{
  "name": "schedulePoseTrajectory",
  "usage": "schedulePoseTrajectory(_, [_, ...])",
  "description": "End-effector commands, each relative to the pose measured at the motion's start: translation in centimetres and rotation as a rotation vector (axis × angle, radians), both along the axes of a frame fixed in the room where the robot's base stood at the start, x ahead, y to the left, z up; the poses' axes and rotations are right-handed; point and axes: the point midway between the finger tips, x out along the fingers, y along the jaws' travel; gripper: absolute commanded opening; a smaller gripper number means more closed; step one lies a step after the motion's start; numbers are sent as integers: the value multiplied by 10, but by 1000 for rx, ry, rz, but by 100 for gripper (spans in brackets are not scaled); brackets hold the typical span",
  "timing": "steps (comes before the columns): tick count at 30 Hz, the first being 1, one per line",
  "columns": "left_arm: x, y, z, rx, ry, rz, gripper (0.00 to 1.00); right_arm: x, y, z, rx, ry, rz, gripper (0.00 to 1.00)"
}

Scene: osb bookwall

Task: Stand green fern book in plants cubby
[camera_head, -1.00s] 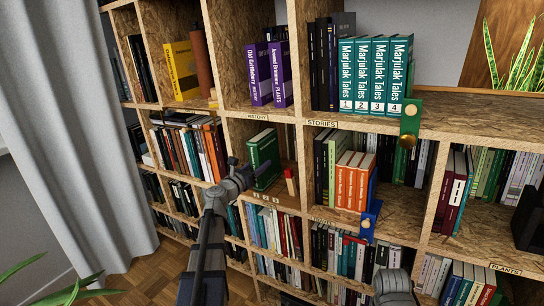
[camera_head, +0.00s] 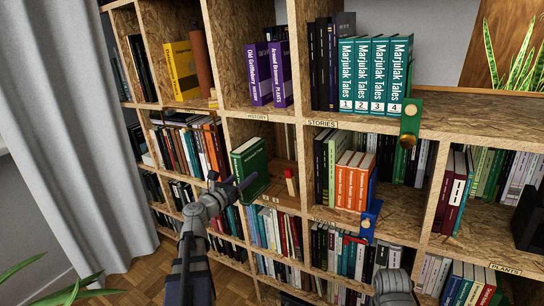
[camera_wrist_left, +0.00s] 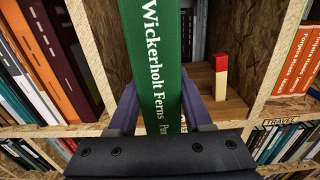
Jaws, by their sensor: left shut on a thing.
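The green fern book (camera_head: 250,168), its spine reading Wickerholt Ferns, stands upright, slightly tilted, at the front of a middle cubby. Its spine also fills the middle of the left wrist view (camera_wrist_left: 158,50). My left gripper (camera_head: 236,186) is shut on the lower part of its spine, with a finger on each side in the left wrist view (camera_wrist_left: 157,112). The PLANTS label (camera_head: 505,269) is on the shelf edge at the lower right. My right gripper is not visible.
A red-topped wooden block (camera_head: 290,182) stands just right of the held book. Orange books (camera_head: 350,180) and a blue bookend (camera_head: 370,220) are in the cubby to the right. A dark box-like object (camera_head: 530,218) is at the far right. The PLANTS cubby has bare floor in front.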

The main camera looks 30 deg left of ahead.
Motion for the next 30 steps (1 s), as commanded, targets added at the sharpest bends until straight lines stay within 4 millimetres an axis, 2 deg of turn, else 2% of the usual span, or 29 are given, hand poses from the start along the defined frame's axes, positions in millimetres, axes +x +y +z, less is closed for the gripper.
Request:
schedulePoseTrajectory(16, [-48, 4, 1, -2, -2, 2, 0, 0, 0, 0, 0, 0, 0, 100])
schedulePoseTrajectory(30, [-55, 4, 1, -2, -2, 0, 0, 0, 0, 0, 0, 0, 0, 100])
